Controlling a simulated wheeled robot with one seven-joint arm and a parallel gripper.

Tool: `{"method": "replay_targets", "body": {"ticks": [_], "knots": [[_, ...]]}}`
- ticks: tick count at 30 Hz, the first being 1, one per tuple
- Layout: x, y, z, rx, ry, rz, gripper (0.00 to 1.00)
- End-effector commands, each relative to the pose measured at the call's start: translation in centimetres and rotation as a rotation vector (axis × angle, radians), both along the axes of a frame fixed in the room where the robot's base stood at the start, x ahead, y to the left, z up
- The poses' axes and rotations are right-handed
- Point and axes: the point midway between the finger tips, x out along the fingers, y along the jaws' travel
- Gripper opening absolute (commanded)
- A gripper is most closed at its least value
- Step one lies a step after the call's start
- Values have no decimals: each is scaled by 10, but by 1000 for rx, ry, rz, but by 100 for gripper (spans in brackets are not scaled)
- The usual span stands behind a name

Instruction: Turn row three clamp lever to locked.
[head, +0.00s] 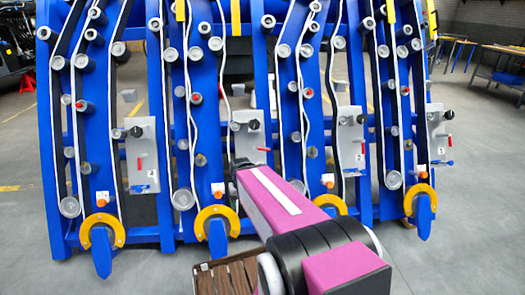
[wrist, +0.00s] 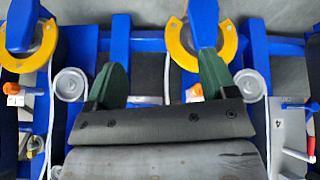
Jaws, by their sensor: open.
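Upright panels stand between the blue rows, each with a black knob, a small red lever and a blue-handled fitting; I cannot tell which is the clamp lever. In the head view the leftmost panel (head: 142,150) has a red lever (head: 140,163); the second panel (head: 249,135) has a red lever (head: 264,149) and is partly hidden by my magenta arm. Row numbers are too small to read surely there. My gripper (wrist: 162,65) shows in the wrist view, its two dark green fingers apart with nothing between them. A panel at right (wrist: 287,135) is marked 4.
Yellow rings (head: 103,231) with blue arms sit low on the rows. Blue uprights, round grey rollers (head: 183,199) and white cables crowd the frame. Bare grey floor (head: 480,200) lies at right, with workbenches (head: 500,72) behind.

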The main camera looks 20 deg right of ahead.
Motion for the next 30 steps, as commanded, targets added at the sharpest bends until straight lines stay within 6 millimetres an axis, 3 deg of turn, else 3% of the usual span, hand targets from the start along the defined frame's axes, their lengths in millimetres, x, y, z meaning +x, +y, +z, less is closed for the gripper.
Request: {"method": "replay_targets", "body": {"ticks": [1,3,8,13,17,23,30], "knots": [[1,0,0,4,-2,-2,61],[4,1,-1,25,-11,-14,44],[26,4,-5,156,-73,-94,44],[67,2,-3,383,-197,-261,44],[105,-11,6,565,-315,-432,44],[161,-60,27,825,-508,-744,44],[206,-152,47,1071,-716,-1156,44]]}}
